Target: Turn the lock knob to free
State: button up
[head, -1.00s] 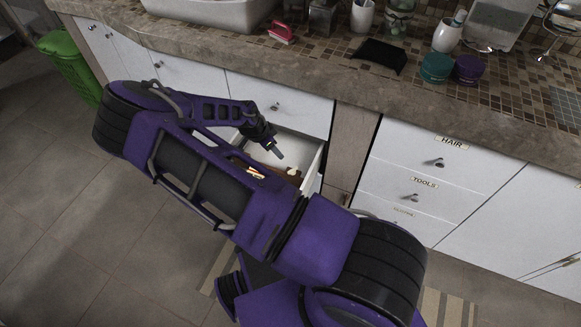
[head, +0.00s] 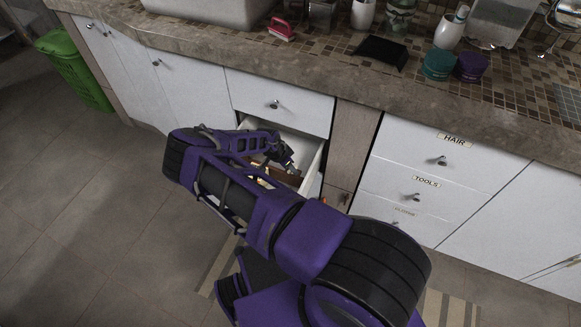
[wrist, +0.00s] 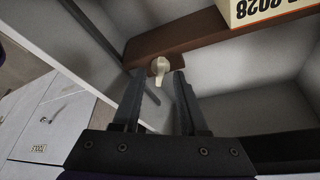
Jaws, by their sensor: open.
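The lock knob (wrist: 160,67) is a small cream knob with a narrow tail pointing down in the wrist view. It is on a brown wooden bar (wrist: 205,32) inside the open drawer (head: 314,165). My gripper (wrist: 158,76) is open, with one finger on each side of the knob's lower part in that view. I cannot tell whether either finger touches it. In the head view my gripper (head: 293,170) reaches down into the drawer, and the knob cannot be made out there.
A cream box with black print (wrist: 262,10) sits beyond the bar. The drawer's pale side walls close in around my gripper. The stone counter edge (head: 300,80) is above, and closed labelled drawers (head: 405,185) are to the right.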

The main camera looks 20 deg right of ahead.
grip_shut()
jog(key=shift+n, duration=0.4)
jog(key=shift+s+d+r+n+t+p, duration=0.1)
jog(key=shift+n+t+p, duration=0.2)
jog(key=shift+n, duration=0.25)
jog(key=shift+r+n+t+p, duration=0.1)
jog(key=shift+n+t+p, duration=0.1)
jog(key=shift+n+p, duration=0.25)
jog(key=shift+f+n+t+y, duration=0.2)
jog(key=shift+n+t+y, duration=0.25)
jog(key=shift+n, duration=1.05)
jog(key=shift+s, duration=0.1)
grip_release()
